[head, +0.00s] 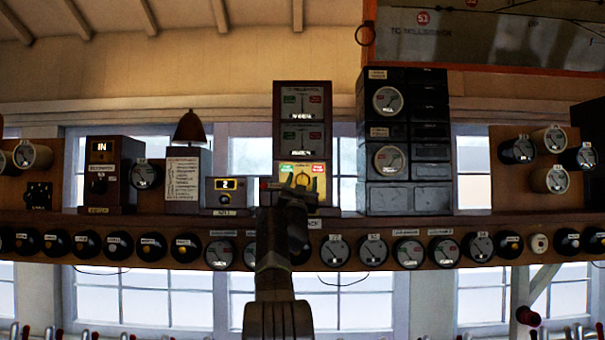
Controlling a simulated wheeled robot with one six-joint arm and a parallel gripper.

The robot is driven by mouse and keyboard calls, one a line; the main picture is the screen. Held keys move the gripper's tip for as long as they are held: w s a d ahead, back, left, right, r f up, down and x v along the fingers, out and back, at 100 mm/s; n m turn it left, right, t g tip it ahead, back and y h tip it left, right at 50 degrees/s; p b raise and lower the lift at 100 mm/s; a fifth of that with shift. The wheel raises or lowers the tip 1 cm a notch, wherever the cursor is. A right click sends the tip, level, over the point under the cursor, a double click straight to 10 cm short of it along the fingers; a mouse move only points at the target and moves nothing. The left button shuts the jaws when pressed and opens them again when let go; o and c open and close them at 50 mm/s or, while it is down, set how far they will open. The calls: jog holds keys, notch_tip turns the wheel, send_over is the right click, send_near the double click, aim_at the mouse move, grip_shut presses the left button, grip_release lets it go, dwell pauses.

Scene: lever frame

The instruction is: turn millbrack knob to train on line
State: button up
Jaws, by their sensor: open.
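The tall brown block instrument (276,130) stands on the shelf near the middle of the head view, with small lettering on top that looks like Millbrack. It has two dark dials with green and red marks, and a lit yellow panel (318,169) at its bottom with a green label on the left and a red one on the right. My gripper (300,184) is open in front of the yellow panel. The knob cannot be made out clearly against my gripper, and I cannot tell whether the jaws are around it or touching it.
A dark stacked cabinet (411,150) with two round dials stands close on the right. Several round gauges line the shelf front (340,228). Lever tops show along the bottom edge.

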jog(key=shift+w+r, duration=0.25)
jog(key=shift+w, duration=0.05)
jog(key=c, duration=1)
jog(key=m+h, duration=0.2)
jog(key=shift+m+g, duration=0.3)
jog(key=shift+g, duration=0.1)
jog(key=shift+f+m+g+h, duration=0.1)
jog(key=shift+m+g+h, duration=0.8)
jog(key=shift+m+h, duration=0.55)
jog(key=shift+m+g+h, duration=0.9)
jog(key=shift+m+h, duration=0.15)
jog(key=shift+m, duration=0.7)
